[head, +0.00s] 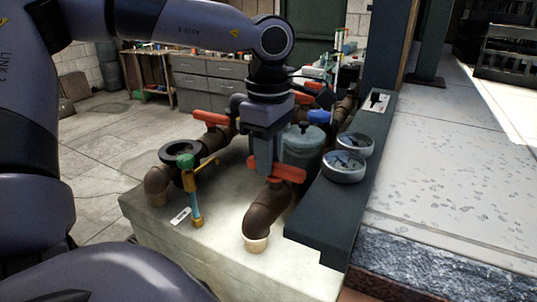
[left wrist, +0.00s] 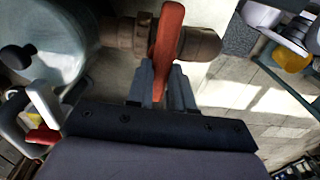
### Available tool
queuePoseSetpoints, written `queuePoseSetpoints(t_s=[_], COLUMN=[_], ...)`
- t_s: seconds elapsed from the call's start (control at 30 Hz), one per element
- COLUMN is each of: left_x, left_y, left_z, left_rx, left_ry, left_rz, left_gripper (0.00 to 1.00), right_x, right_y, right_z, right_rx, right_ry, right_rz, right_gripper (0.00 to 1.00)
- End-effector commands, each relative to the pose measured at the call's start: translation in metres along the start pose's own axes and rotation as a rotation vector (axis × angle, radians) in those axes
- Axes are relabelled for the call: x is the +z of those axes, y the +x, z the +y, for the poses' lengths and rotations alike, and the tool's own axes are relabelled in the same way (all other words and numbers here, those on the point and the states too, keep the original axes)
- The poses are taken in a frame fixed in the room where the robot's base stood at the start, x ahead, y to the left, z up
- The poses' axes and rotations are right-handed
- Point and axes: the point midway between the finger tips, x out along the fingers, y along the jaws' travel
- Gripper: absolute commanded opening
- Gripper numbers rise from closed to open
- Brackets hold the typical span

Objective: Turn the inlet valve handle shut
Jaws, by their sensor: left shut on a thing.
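A red valve handle (head: 291,174) sits on the front brown pipe (head: 265,208), in the middle of the head view. My left gripper (head: 265,163) comes down on it from above, shut on the handle with one finger on each side. In the left wrist view the handle (left wrist: 168,45) stands between the two fingers (left wrist: 163,88) and lies crosswise to the brown pipe. The fingers hide part of the handle and the valve body under it. I cannot read a label that names this valve as the inlet. My right gripper is not in view.
Another red handle (head: 211,118) and a blue handle (head: 319,117) are on pipes behind. A grey-green tank (head: 302,147) stands close behind my gripper. Two round gauges (head: 344,167) sit on a dark panel (head: 330,212) at the right. A green-topped tap (head: 186,160) stands at the left.

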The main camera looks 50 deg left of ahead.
Motion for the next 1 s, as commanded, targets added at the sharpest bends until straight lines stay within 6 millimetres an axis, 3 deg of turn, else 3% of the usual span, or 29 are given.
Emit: queuePoseSetpoints(t_s=[0.07,0.1,0.17,0.2,0.53,1.0], left_x=[0.0,0.0,0.0,0.0,0.0,0.0], left_y=[-0.001,-0.001,-0.001,-0.001,-0.005,-0.069], left_z=[0.001,0.001,0.001,0.001,0.0,0.001], left_rx=[0.004,0.004,0.004,0.004,0.003,0.004], left_ry=[0.005,0.005,0.004,0.004,0.001,0.002], left_rz=[0.0,0.0,0.0,0.0,0.0,0.0], left_gripper=[0.0,0.24,0.44,0.47,0.47,0.47], right_x=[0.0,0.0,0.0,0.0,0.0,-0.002], right_y=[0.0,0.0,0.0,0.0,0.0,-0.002], right_z=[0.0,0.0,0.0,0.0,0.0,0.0], right_rx=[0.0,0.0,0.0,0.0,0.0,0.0], right_ry=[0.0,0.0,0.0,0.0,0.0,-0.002], right_rz=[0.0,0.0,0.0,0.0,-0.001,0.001], right_gripper=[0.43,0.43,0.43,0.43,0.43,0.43])
